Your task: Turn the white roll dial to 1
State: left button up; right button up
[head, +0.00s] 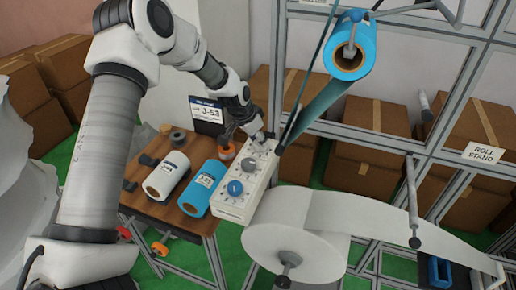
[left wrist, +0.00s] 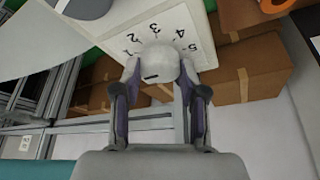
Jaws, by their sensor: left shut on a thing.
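The white roll dial (left wrist: 165,60) is a round white knob on a pale panel with the numbers 1 to 5 arched around it. A short dark mark shows on its side, but I cannot tell which number the dial points to. My left gripper (left wrist: 160,82) has one finger on each side of the dial and is shut on it. In the head view my left gripper (head: 250,130) is at the far end of the white control box (head: 262,178) and mostly hides the dial. My right gripper is not in view.
A blue dial (head: 235,187) and a grey dial (head: 250,164) sit on the same box. A white roll (head: 167,176) and a blue roll (head: 203,189) lie on the wooden table (head: 140,199). A large white roll (head: 290,245) stands close in front of the box.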

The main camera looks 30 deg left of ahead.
pick_arm(q)
jog(key=f+m+b, duration=0.1)
jog(key=m+b, duration=0.1)
jog(key=b, duration=0.1)
jog(key=shift+h+b, duration=0.35)
jog(key=shift+h, duration=0.05)
jog(key=shift+a+r+m+g+h+b, duration=0.1)
jog(key=shift+m+g+h+b, duration=0.3)
jog(key=shift+m+b, duration=0.65)
jog(key=shift+r+m+g, duration=0.1)
jog(key=shift+m+g, duration=0.3)
jog(key=shift+m, duration=0.75)
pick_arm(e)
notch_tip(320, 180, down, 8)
pick_arm(q)
jog(key=o, duration=1.1)
jog(key=shift+o, duration=0.2)
jog(key=shift+w, duration=0.2)
jog(key=v, duration=1.2)
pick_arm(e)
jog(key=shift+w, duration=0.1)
pick_arm(q)
jog(key=shift+a, duration=0.15)
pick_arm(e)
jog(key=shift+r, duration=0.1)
